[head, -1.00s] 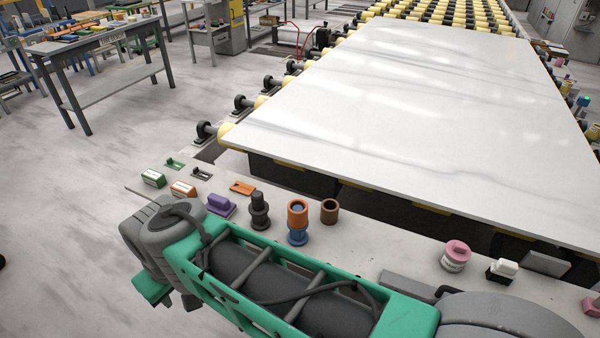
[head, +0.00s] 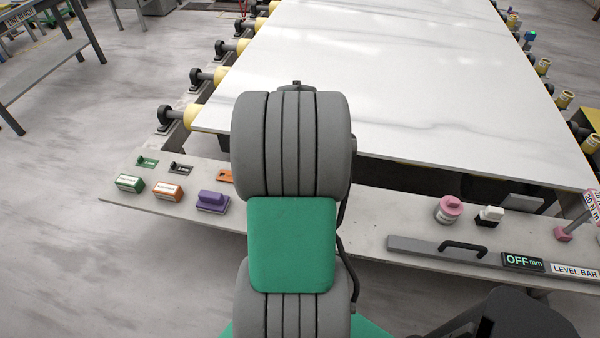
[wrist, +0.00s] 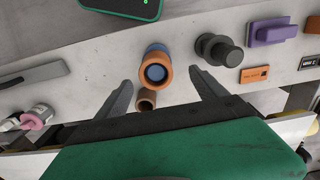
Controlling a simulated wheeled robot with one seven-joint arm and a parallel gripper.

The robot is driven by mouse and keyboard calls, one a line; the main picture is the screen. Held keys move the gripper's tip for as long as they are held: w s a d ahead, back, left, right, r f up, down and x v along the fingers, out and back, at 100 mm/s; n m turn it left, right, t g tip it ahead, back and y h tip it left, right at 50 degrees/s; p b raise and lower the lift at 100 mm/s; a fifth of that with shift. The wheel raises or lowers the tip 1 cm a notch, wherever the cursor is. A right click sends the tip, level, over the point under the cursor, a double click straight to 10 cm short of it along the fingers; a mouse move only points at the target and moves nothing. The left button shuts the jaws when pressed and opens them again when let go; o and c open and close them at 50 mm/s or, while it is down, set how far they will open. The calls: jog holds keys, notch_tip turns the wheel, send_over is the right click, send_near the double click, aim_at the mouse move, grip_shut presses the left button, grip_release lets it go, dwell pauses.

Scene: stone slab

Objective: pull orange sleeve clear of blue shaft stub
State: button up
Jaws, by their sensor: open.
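In the wrist view the orange sleeve (wrist: 168,76) is around the blue shaft stub (wrist: 155,73), whose end shows inside the sleeve's opening. A wider blue part shows beyond the sleeve. My gripper (wrist: 160,80) is open and empty. Its dark fingers are spread to the left and right of the sleeve in the picture, with gaps on both sides; the height between them is hard to tell. In the head view my arm hides the sleeve, the stub and the gripper.
A brown ring (wrist: 146,100) stands close to the sleeve, between the fingers in the picture. A dark stepped post (wrist: 220,50) stands to the right, with a purple block (wrist: 272,31) beyond. The stone slab (head: 400,70) lies behind the ledge (head: 375,215). A level bar (head: 450,252) lies at right.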

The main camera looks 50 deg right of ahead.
jog(key=f, duration=0.5)
jog(key=f+p, duration=0.1)
jog(key=f, duration=0.2)
jog(key=shift+s+d, duration=0.3)
jog(key=c, duration=1.5)
jog(key=shift+r+p, duration=2.65)
jog(key=shift+r, duration=1)
jog(key=shift+c, duration=0.2)
jog(key=shift+r, duration=2.95)
